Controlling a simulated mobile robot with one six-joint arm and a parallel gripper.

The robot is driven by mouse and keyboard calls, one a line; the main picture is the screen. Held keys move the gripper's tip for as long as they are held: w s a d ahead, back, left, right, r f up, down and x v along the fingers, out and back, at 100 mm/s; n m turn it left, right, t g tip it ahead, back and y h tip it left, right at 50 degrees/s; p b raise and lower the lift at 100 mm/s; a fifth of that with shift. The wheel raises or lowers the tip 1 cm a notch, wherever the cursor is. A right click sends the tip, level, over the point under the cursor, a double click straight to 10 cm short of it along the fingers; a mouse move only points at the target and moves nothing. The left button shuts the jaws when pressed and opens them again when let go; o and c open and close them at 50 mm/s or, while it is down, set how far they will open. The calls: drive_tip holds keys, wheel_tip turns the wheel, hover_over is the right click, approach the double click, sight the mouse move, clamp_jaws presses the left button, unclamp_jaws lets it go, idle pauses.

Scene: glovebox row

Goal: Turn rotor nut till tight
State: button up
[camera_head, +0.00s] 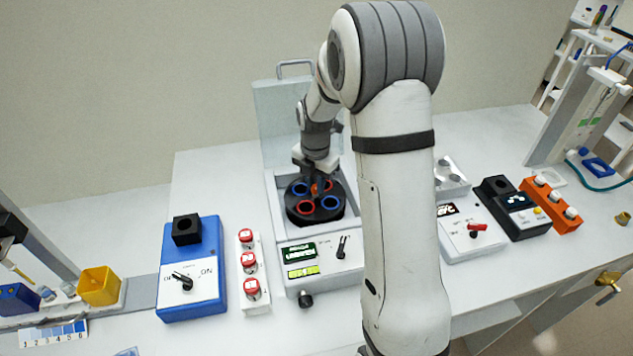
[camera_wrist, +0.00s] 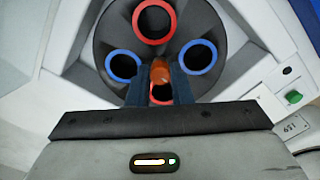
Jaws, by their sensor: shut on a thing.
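The black rotor (camera_head: 330,207) sits in the open white centrifuge (camera_head: 276,211), with red-ringed and blue-ringed holes around its top. In the wrist view the rotor (camera_wrist: 118,28) shows its ringed holes around an orange-red rotor nut (camera_wrist: 161,66) at the centre. My gripper (camera_wrist: 160,72) points down at the rotor's middle, its two dark fingers shut on the nut from either side. In the head view my gripper (camera_head: 316,186) covers most of the nut. The nut's lower part and its thread are hidden.
The centrifuge lid (camera_head: 283,115) stands open behind the rotor. A blue device with a black block (camera_head: 187,229) and a white rack of red-capped vials (camera_head: 241,295) stand to the left. A white device with a red lever (camera_head: 463,243) and an orange rack (camera_head: 552,207) stand right.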

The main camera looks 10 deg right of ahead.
clamp_jaws()
drive_tip(key=shift+m+b, duration=0.45)
drive_tip(key=shift+m, duration=0.35)
